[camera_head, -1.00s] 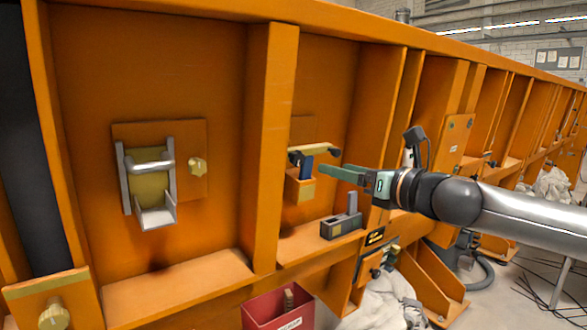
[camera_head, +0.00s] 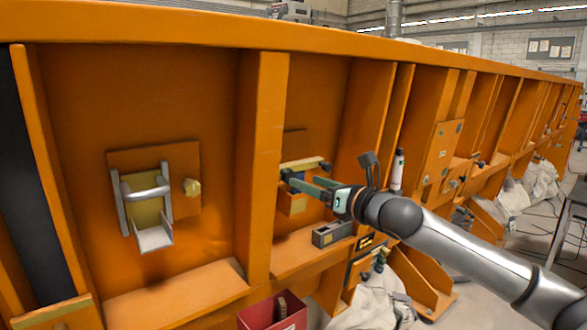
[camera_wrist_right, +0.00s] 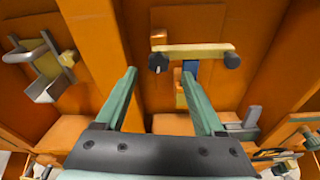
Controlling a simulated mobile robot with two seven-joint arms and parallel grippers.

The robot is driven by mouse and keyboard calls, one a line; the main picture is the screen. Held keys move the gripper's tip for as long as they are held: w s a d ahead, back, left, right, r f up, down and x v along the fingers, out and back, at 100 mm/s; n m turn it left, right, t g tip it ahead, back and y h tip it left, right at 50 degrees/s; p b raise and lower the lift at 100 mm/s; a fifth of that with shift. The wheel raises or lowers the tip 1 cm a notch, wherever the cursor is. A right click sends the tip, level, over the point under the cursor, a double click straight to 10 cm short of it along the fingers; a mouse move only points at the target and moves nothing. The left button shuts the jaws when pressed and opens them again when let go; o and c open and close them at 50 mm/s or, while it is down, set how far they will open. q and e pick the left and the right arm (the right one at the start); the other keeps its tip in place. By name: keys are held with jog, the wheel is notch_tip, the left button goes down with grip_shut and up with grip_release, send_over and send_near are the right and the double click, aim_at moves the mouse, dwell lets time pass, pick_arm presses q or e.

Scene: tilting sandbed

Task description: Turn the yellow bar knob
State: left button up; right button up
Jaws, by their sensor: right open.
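The yellow bar knob (camera_head: 305,163) is a pale yellow horizontal bar on the orange panel, right of a thick upright rib. In the right wrist view the bar (camera_wrist_right: 200,48) spans the upper middle, with a dark round knob at each end and a blue piece below it. My right gripper (camera_head: 304,181) is just in front of and below the bar in the head view and partly covers the area under it. In the wrist view its green fingers (camera_wrist_right: 159,74) are apart with nothing between them, below the bar. Contact with the bar cannot be seen. My left gripper is not in view.
A grey block (camera_head: 333,234) sits on the ledge below. A metal bracket (camera_head: 150,200) and small yellow knob (camera_head: 192,187) are on the left panel. A red bin (camera_head: 272,312) stands below. The orange rib (camera_head: 262,160) rises close left of the gripper.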

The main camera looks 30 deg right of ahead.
aim_at(291, 176)
jog(key=shift+w+a+p, duration=0.2)
jog(key=shift+w+p, duration=0.1)
jog(key=shift+w, duration=1.2)
jog(key=shift+w+a+p, duration=0.2)
jog(key=shift+w+p, duration=0.1)
jog(key=shift+w, duration=1.15)
grip_shut()
